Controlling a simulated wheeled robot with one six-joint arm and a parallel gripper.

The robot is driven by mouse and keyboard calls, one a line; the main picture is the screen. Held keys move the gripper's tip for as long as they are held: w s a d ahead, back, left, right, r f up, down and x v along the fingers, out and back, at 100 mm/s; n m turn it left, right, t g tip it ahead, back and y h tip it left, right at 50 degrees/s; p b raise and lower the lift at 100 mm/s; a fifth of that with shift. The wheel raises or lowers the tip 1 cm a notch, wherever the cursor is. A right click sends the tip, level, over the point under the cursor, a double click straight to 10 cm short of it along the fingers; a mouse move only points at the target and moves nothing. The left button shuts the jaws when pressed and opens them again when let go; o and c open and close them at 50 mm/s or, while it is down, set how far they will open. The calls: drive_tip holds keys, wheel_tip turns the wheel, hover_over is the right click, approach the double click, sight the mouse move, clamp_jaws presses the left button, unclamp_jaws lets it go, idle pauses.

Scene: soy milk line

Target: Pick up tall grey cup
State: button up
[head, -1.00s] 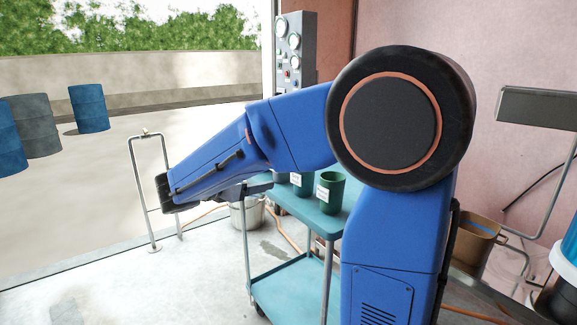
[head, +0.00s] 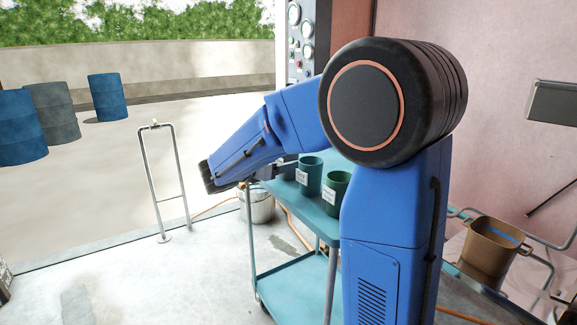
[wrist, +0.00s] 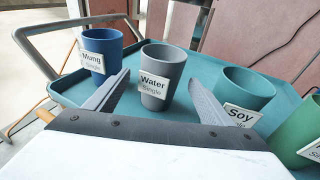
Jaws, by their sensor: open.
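The grey cup (wrist: 163,76), labelled "Water Single", stands upright on the teal cart top in the wrist view. My gripper (wrist: 159,79) is open and empty, with one finger to the left of the cup and one to the right. The cup shows in the gap between the fingertips, apparently just beyond them, and its lower front is in full view. I see no contact. In the head view my arm reaches over the cart, and the grey cup is hidden behind it.
A blue "Mung" cup (wrist: 101,50) stands left of the grey cup. A teal "Soy" cup (wrist: 245,94) and a green cup (wrist: 302,130) stand to the right. The cart (head: 300,288) has a rail (wrist: 60,27). A bucket (head: 262,207) and metal stand (head: 150,180) are near.

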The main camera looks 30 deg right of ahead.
drive_tip(key=shift+x, duration=4.6)
drive_tip(key=shift+f, duration=0.1)
drive_tip(key=shift+c, duration=0.3)
drive_tip(key=c, duration=1.3)
